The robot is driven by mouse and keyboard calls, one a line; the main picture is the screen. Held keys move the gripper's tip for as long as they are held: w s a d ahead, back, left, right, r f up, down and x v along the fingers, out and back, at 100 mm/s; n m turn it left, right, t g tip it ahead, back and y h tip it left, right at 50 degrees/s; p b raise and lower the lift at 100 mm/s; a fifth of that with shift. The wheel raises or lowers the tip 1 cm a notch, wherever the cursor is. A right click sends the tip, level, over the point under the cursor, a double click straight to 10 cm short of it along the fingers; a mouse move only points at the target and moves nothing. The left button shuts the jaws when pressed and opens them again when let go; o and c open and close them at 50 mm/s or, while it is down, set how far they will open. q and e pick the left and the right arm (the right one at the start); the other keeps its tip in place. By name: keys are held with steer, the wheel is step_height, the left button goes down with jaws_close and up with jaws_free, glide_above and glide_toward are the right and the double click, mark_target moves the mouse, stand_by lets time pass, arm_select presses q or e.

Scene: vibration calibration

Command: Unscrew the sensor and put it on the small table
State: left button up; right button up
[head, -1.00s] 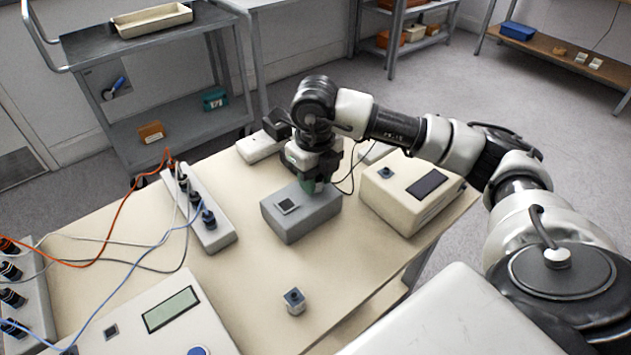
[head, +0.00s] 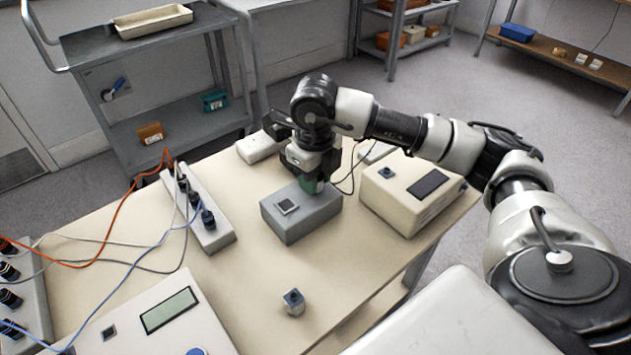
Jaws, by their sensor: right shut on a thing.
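My right gripper (head: 314,184) points down at the far right part of the top of a grey box (head: 300,222). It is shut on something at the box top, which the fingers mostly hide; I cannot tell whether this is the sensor. A small grey cube-like piece with a dark blue top (head: 294,302) stands alone on the light table (head: 250,270), nearer to me than the grey box. My left gripper is not in view.
A cream box with a dark screen (head: 412,193) stands right of the grey box. A connector strip (head: 200,212) with cables is on the left, and a cream instrument (head: 150,335) is at the front left. A grey cart (head: 180,125) with a tray stands behind.

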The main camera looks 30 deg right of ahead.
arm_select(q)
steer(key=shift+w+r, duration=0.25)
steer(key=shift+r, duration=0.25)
arm_select(e)
steer(key=shift+s+a+f+n, duration=0.1)
steer(key=shift+a+n, duration=0.1)
steer(key=shift+n, duration=0.5)
